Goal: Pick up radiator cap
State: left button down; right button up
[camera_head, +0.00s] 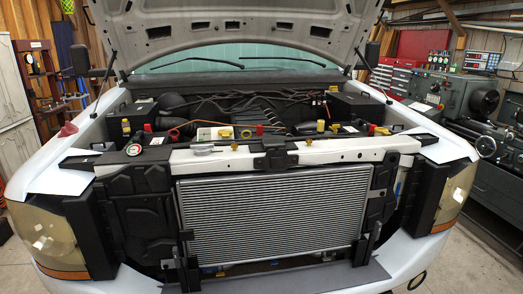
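A small silver-grey, flat metal piece (203,149) lies on the white crossbeam (225,163) above the radiator (275,215), left of the centre latch. It looks like the radiator cap, but it is too small to be sure. Neither my left nor my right gripper is in view, and no arm shows near the engine bay.
The hood (230,25) is raised over the open engine bay. Yellow caps (320,126) and red caps (259,130) sit behind the crossbeam. A black latch block (274,155) stands mid-beam. Headlights (48,240) flank the front. A lathe (465,105) stands at right.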

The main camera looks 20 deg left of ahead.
aim_at(204, 149)
jog(key=i+j+u, duration=0.65)
jog(key=j, duration=0.2)
jog(key=i, duration=0.1)
